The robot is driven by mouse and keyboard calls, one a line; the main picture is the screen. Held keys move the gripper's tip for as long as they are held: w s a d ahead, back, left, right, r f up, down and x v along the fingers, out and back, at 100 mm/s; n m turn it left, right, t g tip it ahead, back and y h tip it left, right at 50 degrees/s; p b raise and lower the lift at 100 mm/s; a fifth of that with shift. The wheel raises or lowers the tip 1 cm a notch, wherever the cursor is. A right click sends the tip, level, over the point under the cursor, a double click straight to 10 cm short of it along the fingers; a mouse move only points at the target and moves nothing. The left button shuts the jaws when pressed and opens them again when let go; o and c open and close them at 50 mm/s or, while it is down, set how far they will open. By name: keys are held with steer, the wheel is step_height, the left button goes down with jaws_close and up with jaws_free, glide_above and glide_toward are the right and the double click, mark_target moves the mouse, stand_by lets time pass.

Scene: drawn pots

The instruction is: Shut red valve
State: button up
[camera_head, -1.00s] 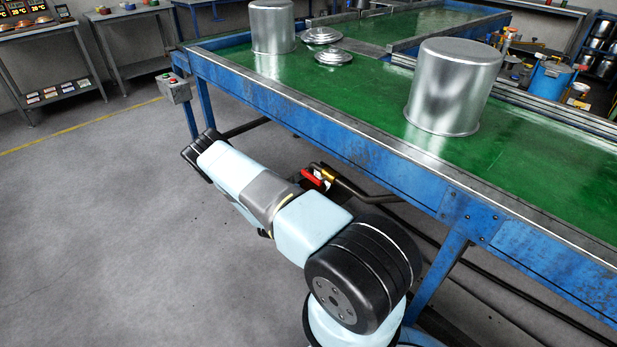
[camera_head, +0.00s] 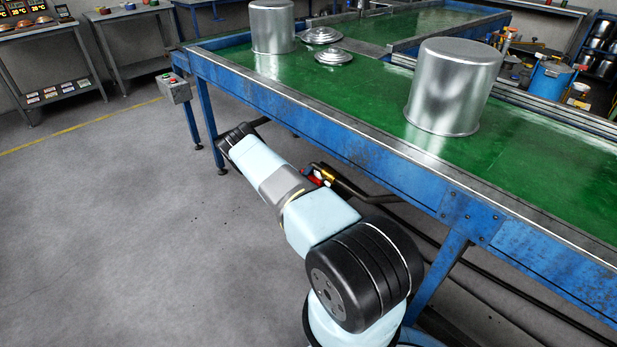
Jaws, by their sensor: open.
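The red valve (camera_head: 316,182) is on a pipe below the front edge of the blue conveyor table. Only a small part of its red handle shows. My own arm hides the rest, so I cannot tell how the handle is turned. A brass-coloured fitting (camera_head: 327,174) sits beside it on the dark pipe. My arm reaches from the bottom right up to the left, close in front of the valve. My gripper is not in view.
The blue table (camera_head: 385,170) with a green belt (camera_head: 370,95) runs along the right, above the pipe. Two metal pots, a near one (camera_head: 452,88) and a far one (camera_head: 272,27), and lids (camera_head: 333,57) stand on it. A switch box (camera_head: 175,88) hangs at its left end. The floor at left is clear.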

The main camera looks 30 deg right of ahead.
steer(key=shift+w+d, duration=0.1)
steer(key=shift+d, duration=0.05)
jaws_close()
stand_by(0.5)
